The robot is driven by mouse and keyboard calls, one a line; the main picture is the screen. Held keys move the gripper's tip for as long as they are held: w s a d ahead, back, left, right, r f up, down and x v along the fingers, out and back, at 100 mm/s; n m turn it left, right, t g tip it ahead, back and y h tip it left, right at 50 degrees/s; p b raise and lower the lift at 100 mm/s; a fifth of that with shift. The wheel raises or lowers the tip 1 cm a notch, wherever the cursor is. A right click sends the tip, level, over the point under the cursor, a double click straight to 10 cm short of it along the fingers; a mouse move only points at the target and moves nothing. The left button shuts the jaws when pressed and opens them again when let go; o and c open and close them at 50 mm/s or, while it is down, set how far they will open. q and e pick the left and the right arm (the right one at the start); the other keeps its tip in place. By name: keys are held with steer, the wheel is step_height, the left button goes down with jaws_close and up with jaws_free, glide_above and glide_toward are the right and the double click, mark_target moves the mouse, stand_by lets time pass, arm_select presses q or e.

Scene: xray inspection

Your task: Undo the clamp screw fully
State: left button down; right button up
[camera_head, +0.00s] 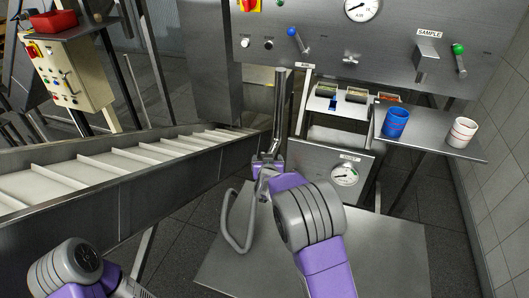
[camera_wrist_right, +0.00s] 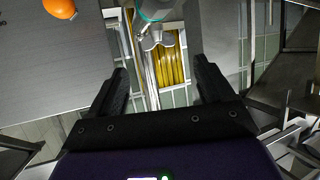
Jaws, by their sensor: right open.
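In the right wrist view, a small grey winged piece (camera_wrist_right: 158,41) that looks like the clamp screw sits at the upper middle, beyond my fingertips. A bright metal rod (camera_wrist_right: 150,78) runs below it. My right gripper (camera_wrist_right: 161,72) is open, with one black finger on each side of the rod and nothing visibly gripped. In the head view, an upright metal tube (camera_head: 279,105) stands just beyond my right wrist. The clamp screw cannot be made out clearly there. My left arm shows at the lower left, with its gripper out of view.
A slatted conveyor (camera_head: 110,165) runs along the left. A steel panel (camera_head: 390,45) with gauge and levers stands behind. A shelf (camera_head: 440,140) at the right holds a blue cup (camera_head: 395,123) and a white cup (camera_head: 462,131). An orange round thing (camera_wrist_right: 60,8) shows in the wrist view.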

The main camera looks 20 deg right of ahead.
steer(key=shift+x, duration=3.5)
steer(key=shift+c, duration=0.5)
steer(key=shift+d, duration=0.1)
steer(key=c, duration=0.9)
